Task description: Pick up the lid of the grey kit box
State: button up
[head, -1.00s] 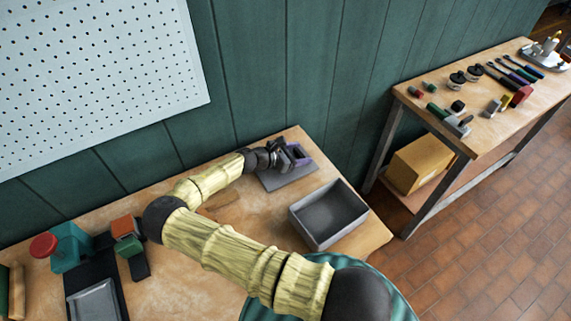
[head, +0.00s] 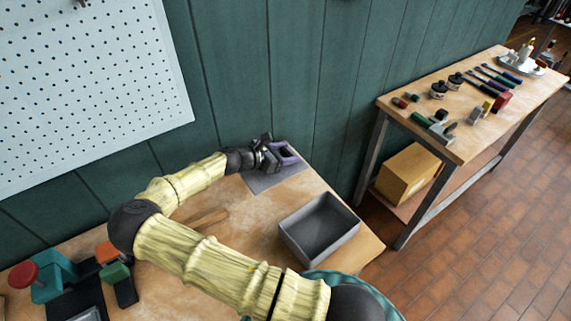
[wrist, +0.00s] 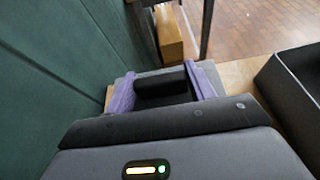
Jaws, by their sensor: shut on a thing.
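The grey lid (head: 266,183) is a flat plate at the back of the bench, near the green wall. My gripper (head: 284,154) is over it, with purple fingers. In the wrist view the fingers stand either side of a dark bar-shaped handle (wrist: 163,92) and are shut on it. Grey parts of the lid show around them. The grey kit box (head: 292,245) stands open and empty in front and to the right of the lid. Its wall also shows at the right of the wrist view (wrist: 285,93). Whether the lid touches the bench is unclear.
A teal-and-red device (head: 40,278) and orange and green blocks (head: 114,272) are at the bench's left. A second table (head: 440,95) with tools stands right, a cardboard box (head: 408,172) beneath. The wall is close behind the lid.

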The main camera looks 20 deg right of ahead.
jog(key=shift+d+r, duration=0.1)
jog(key=shift+r, duration=1.2)
